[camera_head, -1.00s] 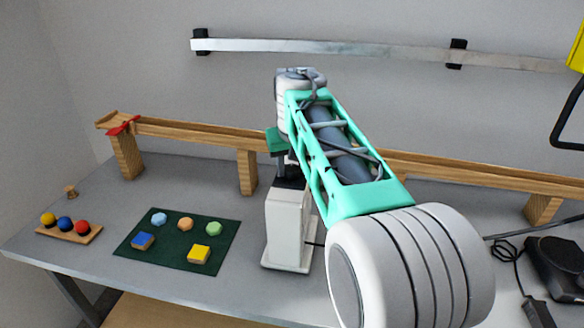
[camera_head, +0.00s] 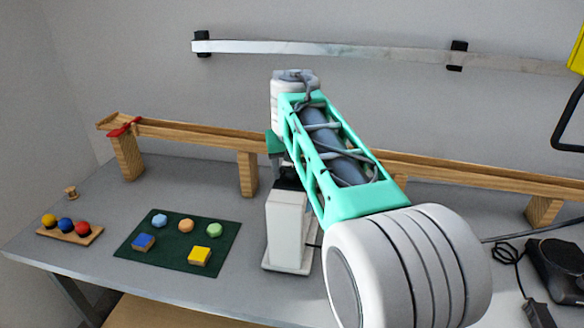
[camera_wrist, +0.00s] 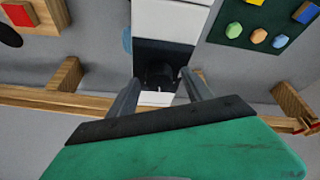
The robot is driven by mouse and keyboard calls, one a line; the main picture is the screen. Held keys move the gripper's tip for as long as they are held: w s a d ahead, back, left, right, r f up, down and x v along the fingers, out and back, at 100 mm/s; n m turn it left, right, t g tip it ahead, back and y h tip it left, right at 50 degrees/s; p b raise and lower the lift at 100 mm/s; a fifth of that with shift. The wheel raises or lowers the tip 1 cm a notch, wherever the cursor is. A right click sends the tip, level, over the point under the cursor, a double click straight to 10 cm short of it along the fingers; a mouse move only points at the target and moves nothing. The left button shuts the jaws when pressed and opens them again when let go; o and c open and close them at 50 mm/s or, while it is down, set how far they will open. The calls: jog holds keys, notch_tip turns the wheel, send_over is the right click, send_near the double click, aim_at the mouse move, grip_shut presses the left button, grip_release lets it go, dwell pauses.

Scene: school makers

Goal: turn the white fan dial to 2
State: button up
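A tall white box (camera_head: 287,228) stands on the table in the head view, on a pale base. Its top is dark. In the wrist view, the white box (camera_wrist: 172,20) runs up from a black top with a dark round knob (camera_wrist: 160,75). My gripper (camera_wrist: 160,77) is above the box with one grey finger on each side of the knob. The fingers look spread, with no clear contact on the knob. In the head view my arm hides much of the gripper, and the dial's marks cannot be read.
A wooden track (camera_head: 205,131) on blocks runs behind the box. A dark green mat (camera_head: 133,248) with several coloured pieces lies to the left, beyond it a wooden tray (camera_head: 83,236) with balls. A black device (camera_head: 560,262) and cables are at the right.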

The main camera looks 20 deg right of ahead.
jog(key=p+v, duration=0.1)
jog(key=v, duration=0.7)
jog(key=shift+f, duration=0.15)
